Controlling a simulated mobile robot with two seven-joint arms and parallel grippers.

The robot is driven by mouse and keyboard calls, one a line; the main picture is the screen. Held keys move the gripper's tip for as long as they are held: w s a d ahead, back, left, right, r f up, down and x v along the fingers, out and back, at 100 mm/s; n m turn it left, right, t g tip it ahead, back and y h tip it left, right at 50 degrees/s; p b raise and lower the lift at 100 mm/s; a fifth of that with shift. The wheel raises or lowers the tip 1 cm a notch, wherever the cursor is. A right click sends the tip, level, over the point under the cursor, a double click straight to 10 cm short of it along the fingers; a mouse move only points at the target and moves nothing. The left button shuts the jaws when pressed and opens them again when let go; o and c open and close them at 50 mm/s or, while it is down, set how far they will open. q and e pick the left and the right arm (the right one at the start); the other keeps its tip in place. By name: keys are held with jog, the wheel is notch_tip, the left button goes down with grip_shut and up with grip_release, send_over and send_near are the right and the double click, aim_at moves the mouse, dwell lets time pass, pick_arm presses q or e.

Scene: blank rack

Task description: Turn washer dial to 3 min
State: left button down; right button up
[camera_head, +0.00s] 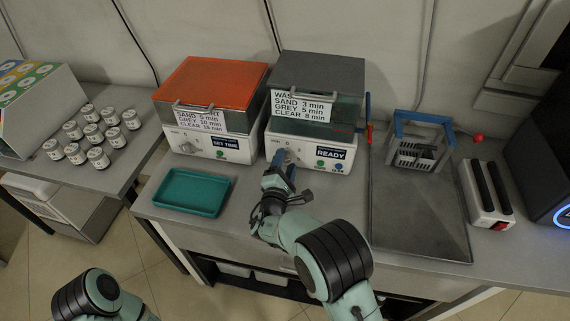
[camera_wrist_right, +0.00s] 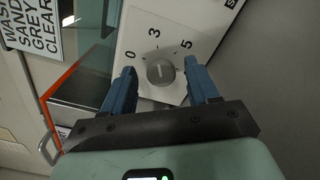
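The washer (camera_head: 314,100) is the box with a grey lid and a label reading "SAND 3 min, GREY 5 min, CLEAR 8 min"; its display (camera_head: 331,154) reads "READY". In the right wrist view, its round grey dial (camera_wrist_right: 160,72) sits on the white panel under the numbers 0, 3 and 5. I cannot tell surely which number its mark points to. My right gripper (camera_head: 284,167) is at the washer's front. In the wrist view its blue fingers (camera_wrist_right: 160,88) are open, one each side of the dial, with visible gaps. My left gripper is out of view.
An orange-lidded machine (camera_head: 208,84) reading "SET TIME" stands left of the washer. A teal tray (camera_head: 192,192) lies in front of it. To the right are a grey basin (camera_head: 419,225), a blue-handled basket (camera_head: 417,151) and a two-slot device (camera_head: 488,195). Several jars (camera_head: 98,158) stand at left.

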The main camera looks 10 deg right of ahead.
jog(key=v, duration=1.3)
jog(key=shift+s, duration=0.2)
